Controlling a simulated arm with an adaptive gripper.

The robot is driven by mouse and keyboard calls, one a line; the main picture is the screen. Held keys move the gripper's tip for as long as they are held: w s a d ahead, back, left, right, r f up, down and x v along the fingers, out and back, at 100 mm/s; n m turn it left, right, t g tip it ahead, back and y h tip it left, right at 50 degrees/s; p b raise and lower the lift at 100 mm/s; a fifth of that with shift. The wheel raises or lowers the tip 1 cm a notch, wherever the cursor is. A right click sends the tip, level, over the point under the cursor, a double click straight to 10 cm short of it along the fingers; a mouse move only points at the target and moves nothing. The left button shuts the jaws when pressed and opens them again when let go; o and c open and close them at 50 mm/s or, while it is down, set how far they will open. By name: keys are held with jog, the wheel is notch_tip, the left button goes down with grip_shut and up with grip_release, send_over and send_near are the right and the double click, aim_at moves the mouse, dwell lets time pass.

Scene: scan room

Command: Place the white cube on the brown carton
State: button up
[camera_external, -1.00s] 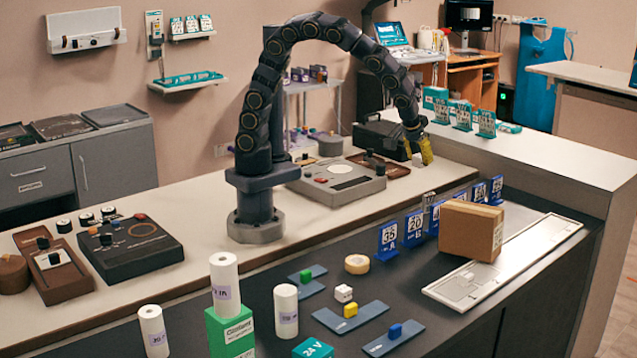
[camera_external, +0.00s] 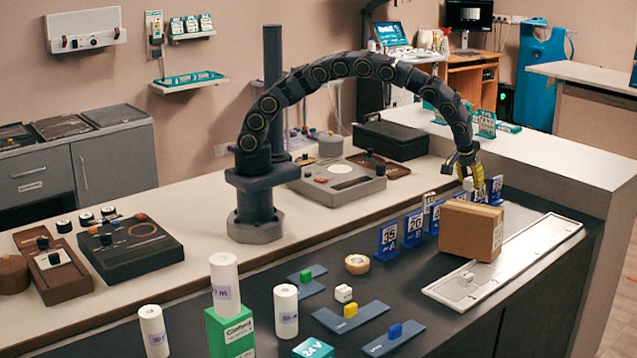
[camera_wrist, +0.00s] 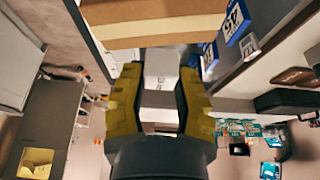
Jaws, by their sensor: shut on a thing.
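My gripper (camera_external: 473,180), with yellow fingers, is shut on a small white cube (camera_external: 468,184). It holds the cube in the air above and behind the brown carton (camera_external: 468,232), near the row of blue number signs. The carton stands upright on the dark counter, and its top looks bare. In the wrist view, my gripper's fingers (camera_wrist: 158,78) stand on both sides of a pale face of the cube (camera_wrist: 158,99). The carton (camera_wrist: 150,26) fills the top of that view, apart from the fingers.
Blue number signs (camera_external: 414,224) stand in a row behind and left of the carton. A white tray (camera_external: 530,248) lies right of it. A black case (camera_external: 392,139) stands farther back.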

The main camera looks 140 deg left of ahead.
aim_at(474, 208)
jog(key=shift+w+a+f, duration=0.25)
jog(key=shift+w+f, duration=0.05)
jog(key=shift+f, duration=0.15)
jog(key=shift+w+a+f, duration=0.25)
jog(key=shift+w+f, duration=0.05)
jog(key=shift+f, duration=0.15)
notch_tip(474, 208, down, 3)
jog(key=shift+f, duration=0.1)
jog(key=o, duration=0.8)
jog(key=v, duration=1.2)
